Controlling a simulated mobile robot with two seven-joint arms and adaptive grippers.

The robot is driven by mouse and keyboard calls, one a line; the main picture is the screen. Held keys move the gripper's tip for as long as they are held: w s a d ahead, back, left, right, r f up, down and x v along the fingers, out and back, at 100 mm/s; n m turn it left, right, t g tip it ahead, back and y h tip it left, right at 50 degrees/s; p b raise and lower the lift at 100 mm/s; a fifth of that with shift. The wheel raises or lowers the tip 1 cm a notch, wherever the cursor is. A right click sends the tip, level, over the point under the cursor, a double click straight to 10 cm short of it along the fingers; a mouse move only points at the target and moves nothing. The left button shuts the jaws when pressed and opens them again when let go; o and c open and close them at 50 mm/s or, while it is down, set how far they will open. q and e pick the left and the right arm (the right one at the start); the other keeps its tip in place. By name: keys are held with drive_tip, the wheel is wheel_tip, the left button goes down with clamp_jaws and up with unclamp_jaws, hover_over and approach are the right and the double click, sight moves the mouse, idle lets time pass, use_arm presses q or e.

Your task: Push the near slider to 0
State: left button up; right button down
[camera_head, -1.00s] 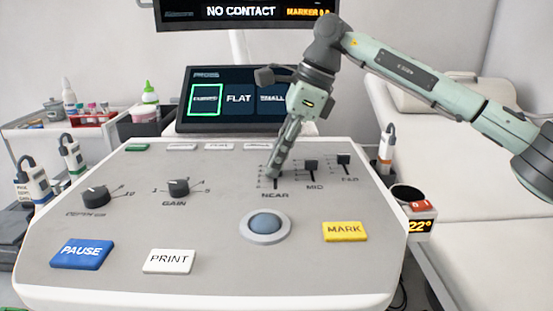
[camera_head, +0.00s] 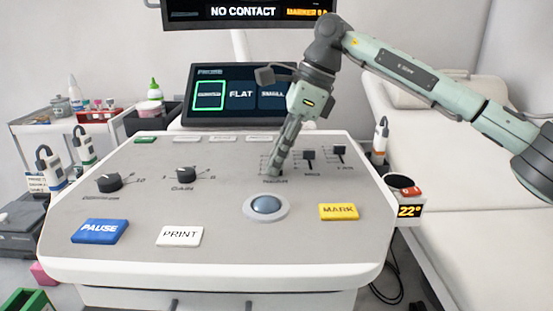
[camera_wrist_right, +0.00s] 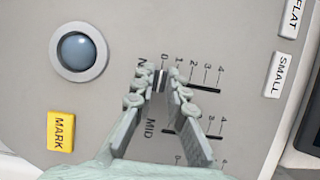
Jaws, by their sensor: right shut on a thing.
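The near slider (camera_wrist_right: 161,79) is a small dark knob with a light line, at the end of its slot beside the NEAR label. In the right wrist view it lies by the low end of its 0 to 4 scale, around the 0 mark. My right gripper (camera_wrist_right: 161,74) has one finger on each side of the knob and is shut on it. In the head view my right gripper (camera_head: 274,170) reaches down to the panel and hides most of this slider. My left gripper is not in view.
The mid slider (camera_head: 308,155) and far slider (camera_head: 340,150) stand just right of my fingers. The trackball (camera_head: 266,205) and yellow MARK button (camera_head: 339,212) lie nearer on the console (camera_head: 215,222). A screen (camera_head: 235,112) stands behind it.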

drive_tip(key=c, duration=1.5)
unclamp_jaws()
drive_tip(key=shift+s, duration=0.15)
drive_tip(key=shift+c, duration=0.2)
drive_tip(key=v, duration=1.2)
